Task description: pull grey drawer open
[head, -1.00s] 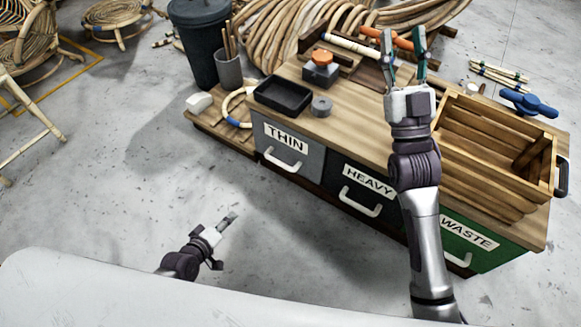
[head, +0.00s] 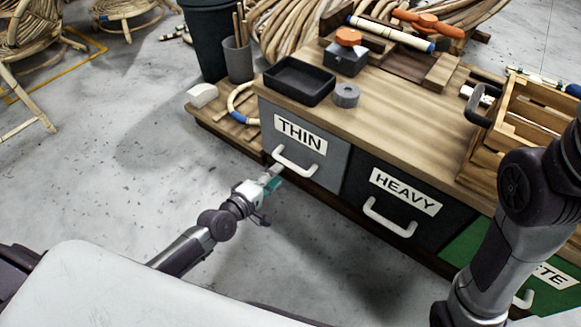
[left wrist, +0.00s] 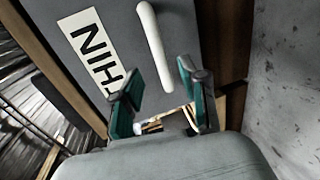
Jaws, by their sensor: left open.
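The grey drawer (head: 315,165) with the THIN label is closed at the left end of the wooden bench. Its white bar handle (head: 299,163) slants across its front. My left gripper (head: 274,176) is open at the lower left end of this handle. In the left wrist view the handle (left wrist: 153,45) reaches down between the two open green-padded fingers (left wrist: 160,96), with gaps on both sides. My right arm stands at the right of the head view; its gripper is outside the picture.
The dark HEAVY drawer (head: 403,205) and a green drawer (head: 470,245) lie to the right. A black tray (head: 298,82) and grey roll (head: 346,95) sit on the bench top. A slatted crate (head: 525,115) is at right. The floor in front is clear.

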